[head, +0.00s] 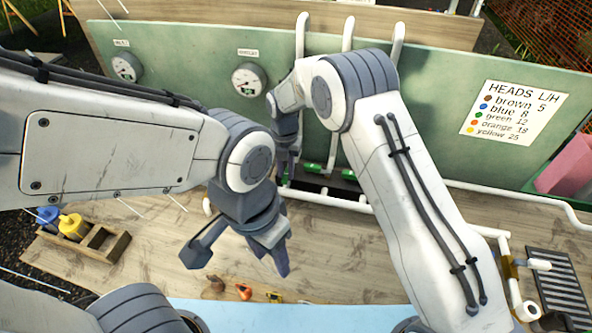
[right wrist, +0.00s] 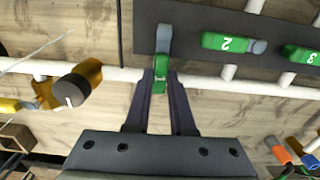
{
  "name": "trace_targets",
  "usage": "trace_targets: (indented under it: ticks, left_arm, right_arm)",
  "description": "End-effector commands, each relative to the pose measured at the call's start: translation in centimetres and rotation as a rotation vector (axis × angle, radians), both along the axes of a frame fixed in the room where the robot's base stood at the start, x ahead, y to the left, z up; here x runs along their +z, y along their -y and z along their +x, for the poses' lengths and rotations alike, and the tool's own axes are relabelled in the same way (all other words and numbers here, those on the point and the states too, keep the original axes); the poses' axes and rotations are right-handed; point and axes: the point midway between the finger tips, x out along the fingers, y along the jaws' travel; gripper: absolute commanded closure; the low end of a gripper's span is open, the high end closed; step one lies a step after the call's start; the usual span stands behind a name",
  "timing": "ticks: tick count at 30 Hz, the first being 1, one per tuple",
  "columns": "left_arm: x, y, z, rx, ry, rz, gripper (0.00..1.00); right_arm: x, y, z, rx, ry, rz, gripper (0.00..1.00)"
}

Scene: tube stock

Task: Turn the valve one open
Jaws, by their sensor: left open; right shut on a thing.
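The valve one handle (right wrist: 161,82), green and marked 1, sits between the fingers of my right gripper (right wrist: 160,88) in the right wrist view. It points across the dark strip, in line with its branch pipe. The valve two handle (right wrist: 226,43) and valve three handle (right wrist: 300,54) lie along the strip, crosswise to their white branch pipes. In the head view my right gripper (head: 287,165) reaches down to the left end of the row and largely hides valve one. My left gripper (head: 236,262) is open and empty above the wooden table, nearer the front.
A white pipe (right wrist: 210,78) runs along the strip. Two gauges (head: 249,80) and a sign (head: 515,112) are on the green panel behind. A wooden tray (head: 118,244) stands at left, a black grate (head: 560,285) at right. Small orange fittings (head: 244,292) lie at the front.

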Motion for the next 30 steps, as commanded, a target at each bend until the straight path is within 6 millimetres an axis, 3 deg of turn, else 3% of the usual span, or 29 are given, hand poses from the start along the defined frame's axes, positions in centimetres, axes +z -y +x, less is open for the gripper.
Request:
trace_targets:
  ticks: [10, 11, 12, 13, 23, 30]
  left_arm:
    - [0.0, 0.0, 0.0, 0.0, 0.0, 0.0, 0.5]
    - [0.0, 0.0, 0.0, 0.0, 0.0, 0.0, 0.5]
    - [0.0, 0.0, 0.0, 0.0, 0.0, 0.0, 0.5]
    - [0.0, 0.0, 0.0, 0.0, 0.0, 0.0, 0.5]
    - [-0.1, 0.0, 0.0, 0.0, 0.0, 0.0, 0.5]
    - [-1.3, 0.0, 0.0, -0.001, 0.0, 0.0, 0.5]
  right_arm:
    - [0.0, 0.0, -0.2, 0.007, -0.006, -0.002, 1.0]
    - [0.0, 0.0, -0.2, 0.006, -0.006, -0.002, 0.66]
    - [0.0, 0.0, -0.2, 0.006, -0.006, -0.002, 0.51]
    - [0.0, 0.0, -0.2, 0.006, -0.005, -0.002, 0.47]
    - [0.1, 0.0, 0.0, 0.003, -0.001, -0.001, 0.47]
    - [3.4, 0.0, 0.1, 0.003, 0.003, 0.001, 0.47]
